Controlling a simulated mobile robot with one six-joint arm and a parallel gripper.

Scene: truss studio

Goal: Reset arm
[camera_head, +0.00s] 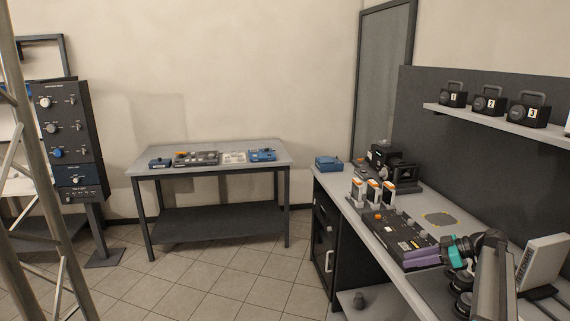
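My arm shows at the lower right, over the long workbench (348,196). My gripper (412,260) has purple fingers and a teal part behind them, and points left across the bench. The fingers appear close over or beside the dark panel (398,234) on the bench top. I cannot tell whether they touch it or how far apart they are. No object shows clearly in the gripper.
Several orange-topped white items (373,192) stand beside the panel. A black device (388,165) and a blue box (328,163) sit farther back. A white screen-like object (541,265) stands right of my arm. A shelf (500,125) holds numbered black cases. Open floor (215,272) lies left.

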